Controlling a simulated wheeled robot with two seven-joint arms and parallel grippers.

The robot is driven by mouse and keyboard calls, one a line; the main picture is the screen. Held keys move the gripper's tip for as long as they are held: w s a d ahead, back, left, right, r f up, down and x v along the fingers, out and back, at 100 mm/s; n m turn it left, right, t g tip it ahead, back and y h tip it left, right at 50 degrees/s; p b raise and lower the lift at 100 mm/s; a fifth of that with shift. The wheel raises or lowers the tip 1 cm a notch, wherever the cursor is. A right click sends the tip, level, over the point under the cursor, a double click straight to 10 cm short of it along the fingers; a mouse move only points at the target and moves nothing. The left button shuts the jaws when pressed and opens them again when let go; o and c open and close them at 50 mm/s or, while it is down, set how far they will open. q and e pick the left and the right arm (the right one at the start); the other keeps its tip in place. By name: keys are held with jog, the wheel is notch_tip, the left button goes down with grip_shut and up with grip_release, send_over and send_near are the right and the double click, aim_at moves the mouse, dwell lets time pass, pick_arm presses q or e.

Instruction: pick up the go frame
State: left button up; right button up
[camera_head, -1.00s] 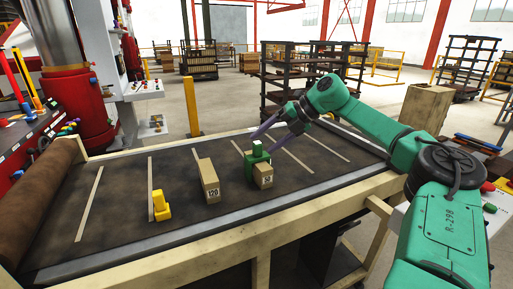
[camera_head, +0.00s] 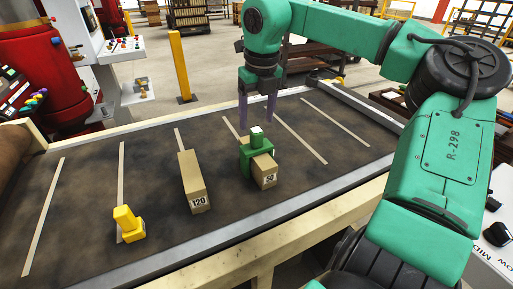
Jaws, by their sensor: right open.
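A green frame (camera_head: 246,160) with a block-like handle on top stands on the dark table; by its colour I take it for the go frame. It sits around a tan brick (camera_head: 264,171) whose label seems to read 50. My right gripper (camera_head: 257,115) points straight down, its two purple fingers apart and empty. The fingers show just above and behind the green handle, and I see no contact. How far they are from it in depth is hard to tell. My left gripper is out of view.
A longer tan brick marked 120 (camera_head: 192,182) lies left of the frame. A yellow piece (camera_head: 128,225) stands further left. Pale strips divide the dark table top (camera_head: 90,215), which has a raised metal front edge (camera_head: 250,222). A red press (camera_head: 30,50) stands at the back left.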

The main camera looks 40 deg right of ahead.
aim_at(257, 130)
jog(key=f, duration=0.2)
jog(key=f+p, duration=0.1)
jog(key=f, duration=0.1)
jog(key=shift+w+d+f+p, duration=0.15)
jog(key=shift+w+f+p, duration=0.05)
jog(key=shift+p, duration=0.1)
jog(key=shift+f, duration=0.4)
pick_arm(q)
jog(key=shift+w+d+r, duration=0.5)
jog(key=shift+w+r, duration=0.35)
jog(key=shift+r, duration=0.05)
pick_arm(e)
grip_shut()
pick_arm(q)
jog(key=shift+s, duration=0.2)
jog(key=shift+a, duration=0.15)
